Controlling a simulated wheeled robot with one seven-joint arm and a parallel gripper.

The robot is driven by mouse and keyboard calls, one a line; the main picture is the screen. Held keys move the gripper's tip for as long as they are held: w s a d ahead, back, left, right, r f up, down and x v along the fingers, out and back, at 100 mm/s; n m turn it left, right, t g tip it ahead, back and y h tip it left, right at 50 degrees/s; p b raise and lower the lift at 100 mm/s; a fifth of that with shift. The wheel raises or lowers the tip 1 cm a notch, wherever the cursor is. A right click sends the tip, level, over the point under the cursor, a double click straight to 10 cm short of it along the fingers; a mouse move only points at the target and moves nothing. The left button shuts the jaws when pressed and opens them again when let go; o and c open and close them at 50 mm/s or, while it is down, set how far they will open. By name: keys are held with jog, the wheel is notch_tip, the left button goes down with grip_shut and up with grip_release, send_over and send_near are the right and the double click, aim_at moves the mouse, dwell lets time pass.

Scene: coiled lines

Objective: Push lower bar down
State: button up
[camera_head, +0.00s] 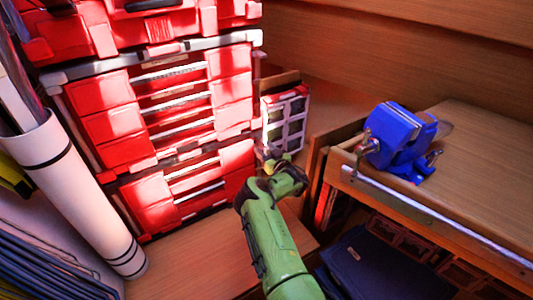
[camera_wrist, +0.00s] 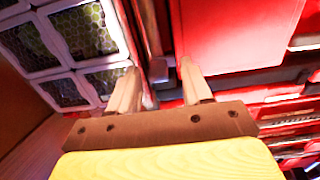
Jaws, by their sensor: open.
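My gripper (camera_head: 284,176) is at the end of my green arm, in front of the right edge of a red toolbox stack (camera_head: 125,135). In the wrist view my gripper (camera_wrist: 158,80) has its two pale fingers apart with a gap between them. A narrow dark upright part with a grey end (camera_wrist: 149,97) shows between the fingers; I cannot tell if a finger touches it. Pale horizontal bars cross the stack's drawer fronts, with a low one (camera_head: 197,184) left of my gripper. I cannot tell which part is the lower bar.
A grey-framed organizer (camera_head: 286,122) stands right of the stack; its mesh cells (camera_wrist: 88,32) fill the wrist view's upper left. A blue vise (camera_head: 398,138) is on the wooden bench (camera_head: 470,170) at right. A white roll (camera_head: 75,195) stands at left. Floor before the stack is clear.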

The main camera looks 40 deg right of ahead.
jog(key=s+a+p, duration=0.1)
jog(key=s+p, duration=0.4)
jog(key=s, duration=1)
jog(key=shift+s, duration=0.3)
jog(key=shift+r, duration=0.1)
